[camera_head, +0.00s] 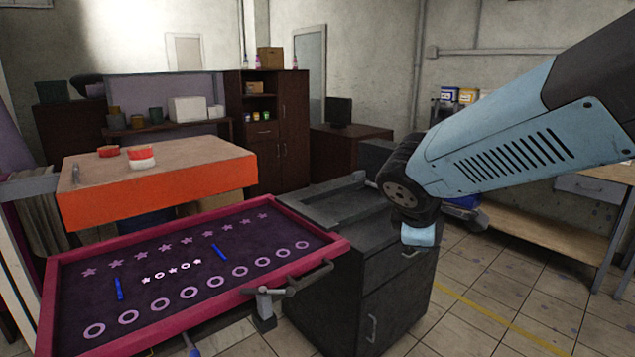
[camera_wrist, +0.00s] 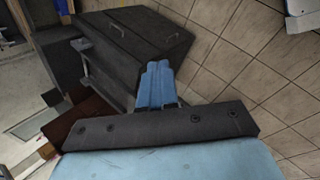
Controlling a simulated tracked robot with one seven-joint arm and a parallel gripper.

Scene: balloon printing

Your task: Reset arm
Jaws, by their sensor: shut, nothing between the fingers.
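My arm reaches in from the right of the head view, with its light blue link high over the floor. My gripper (camera_head: 418,235) shows there only as a small light blue part below the dark joint, beside the dark cabinet. In the wrist view my gripper (camera_wrist: 156,84) shows as two light blue fingers close together, with nothing between them. A dark cabinet (camera_wrist: 138,40) lies beyond the fingers in that view.
A pink-framed screen (camera_head: 195,270) with stars and rings stands at lower left. Behind it is an orange-sided table (camera_head: 160,190) with red and white containers. The dark cabinet (camera_head: 365,290) stands under my gripper's left side. Tiled floor (camera_head: 500,280) is open at right, before a workbench (camera_head: 550,240).

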